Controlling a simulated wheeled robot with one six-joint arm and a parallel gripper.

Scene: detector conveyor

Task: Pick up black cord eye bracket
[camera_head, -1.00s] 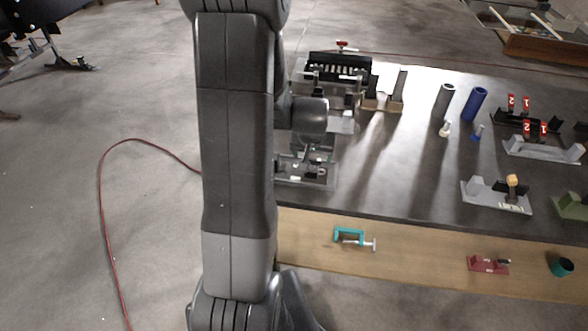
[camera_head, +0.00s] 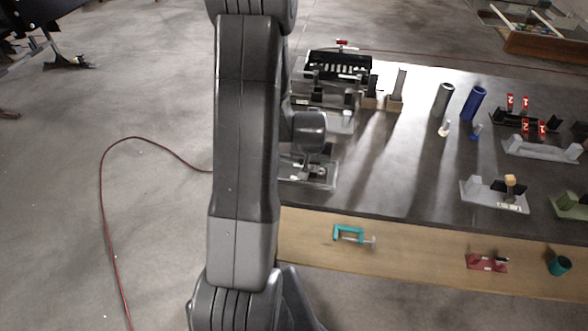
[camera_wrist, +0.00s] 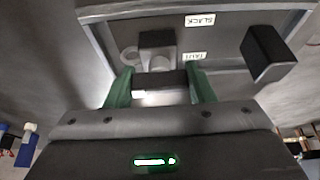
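In the wrist view, my gripper (camera_wrist: 161,88) has two green fingers spread apart, pointing at a grey fixture tray (camera_wrist: 225,47). A dark bar-like part (camera_wrist: 173,79) lies between the fingers, with gaps beside it; it may be the black cord eye bracket, but I cannot tell for sure. A grey block with a round ring (camera_wrist: 157,45) stands just beyond it. A black block (camera_wrist: 270,53) stands to the right on the tray. In the head view, the tray (camera_head: 318,184) is at the bench's left end, and my arm hides the fingertips.
Behind the tray stands a black rack (camera_head: 338,66). A grey cylinder (camera_head: 442,99) and a blue cylinder (camera_head: 473,103) stand on the bench to the right. A teal clamp (camera_head: 350,234) lies on the wooden front strip. The dark bench middle (camera_head: 400,165) is clear.

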